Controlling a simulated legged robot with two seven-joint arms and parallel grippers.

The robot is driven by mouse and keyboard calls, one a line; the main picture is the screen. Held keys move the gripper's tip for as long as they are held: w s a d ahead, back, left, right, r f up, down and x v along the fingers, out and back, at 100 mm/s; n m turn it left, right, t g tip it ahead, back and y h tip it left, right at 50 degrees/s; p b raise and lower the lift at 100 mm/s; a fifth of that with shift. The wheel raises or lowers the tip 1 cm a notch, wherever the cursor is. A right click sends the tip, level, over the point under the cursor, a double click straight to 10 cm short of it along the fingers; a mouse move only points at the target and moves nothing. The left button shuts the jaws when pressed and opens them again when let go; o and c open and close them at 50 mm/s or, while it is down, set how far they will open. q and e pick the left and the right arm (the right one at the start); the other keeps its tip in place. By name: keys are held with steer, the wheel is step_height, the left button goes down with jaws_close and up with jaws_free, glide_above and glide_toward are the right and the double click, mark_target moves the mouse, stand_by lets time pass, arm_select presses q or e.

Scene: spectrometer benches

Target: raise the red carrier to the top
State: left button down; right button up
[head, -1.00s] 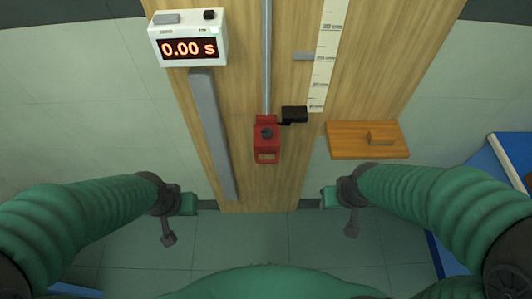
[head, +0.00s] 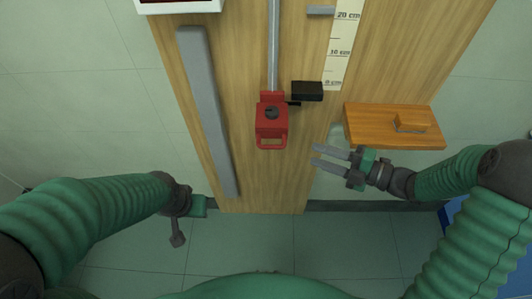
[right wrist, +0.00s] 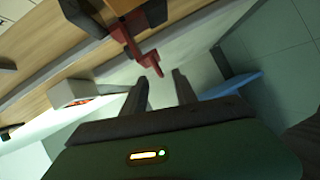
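The red carrier (head: 271,128) sits at the lower end of the grey vertical rail (head: 273,50) on the wooden board. It has a dark knob on its front and a loop handle at its bottom. My right gripper (head: 314,155) is open and empty, to the right of the carrier and slightly below it, its fingers pointing left; they do not touch it. In the right wrist view, the red carrier (right wrist: 125,42) shows beyond the open fingers. My left gripper (head: 177,238) hangs at the lower left, pointing down, away from the board; its opening is hidden.
A black block (head: 307,91) is just right of the carrier, beside the scale strip (head: 340,55). A wooden shelf (head: 365,123) with a small block juts out above my right gripper. A long grey bar (head: 208,110) runs along the board's left. The timer (head: 180,5) is cut off at top.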

mark_target(264, 146)
steer(key=shift+n+g+y, duration=0.4)
steer(key=shift+n+y, duration=0.1)
steer(key=shift+n, duration=0.1)
steer(key=x, duration=0.5)
steer(key=s+x, duration=0.1)
steer(key=x, duration=0.5)
steer(key=s+x, duration=0.1)
steer(key=x, duration=0.4)
steer(key=shift+w+a+r+p, duration=0.1)
steer(key=shift+a+p, duration=0.1)
steer(key=shift+a, duration=0.2)
steer(key=shift+w+a+r+p, duration=0.1)
steer(key=shift+a+p, duration=0.05)
steer(key=shift+a, duration=0.2)
steer(key=shift+s, duration=0.1)
jaws_close()
steer(key=shift+f, duration=0.1)
